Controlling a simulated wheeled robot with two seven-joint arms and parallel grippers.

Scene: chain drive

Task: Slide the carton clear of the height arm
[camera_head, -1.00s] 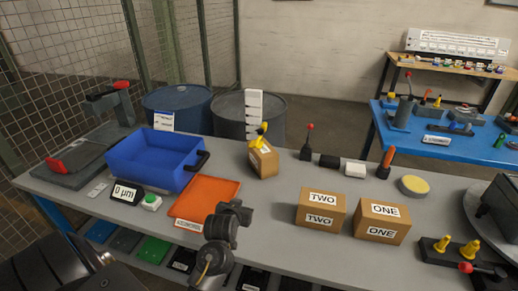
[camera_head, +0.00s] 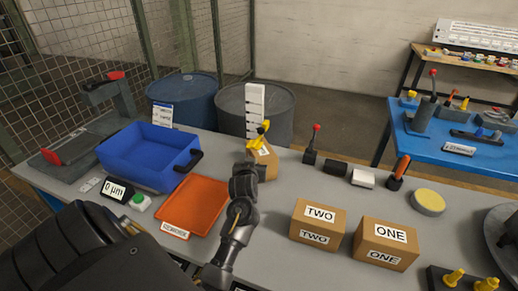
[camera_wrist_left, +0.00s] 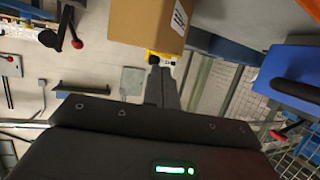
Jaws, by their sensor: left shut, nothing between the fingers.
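The brown carton (camera_head: 269,163) stands at the back of the grey bench, under the yellow height arm (camera_head: 258,136) on the white scale post (camera_head: 255,108). My left gripper (camera_head: 245,168) is shut and empty at the carton's near left side and hides part of it. In the left wrist view the carton (camera_wrist_left: 142,20) fills the top middle, just beyond the shut fingers (camera_wrist_left: 161,72). A yellow part (camera_wrist_left: 155,56) shows at the fingertips. I cannot tell whether the fingers touch the carton. My right gripper is out of view.
A blue bin (camera_head: 150,158) and an orange tray (camera_head: 195,204) lie left of the gripper. Cartons TWO (camera_head: 318,222) and ONE (camera_head: 385,243) stand at the front right. A red-knobbed lever (camera_head: 312,145) stands right of the carton. Bare bench lies between carton and TWO.

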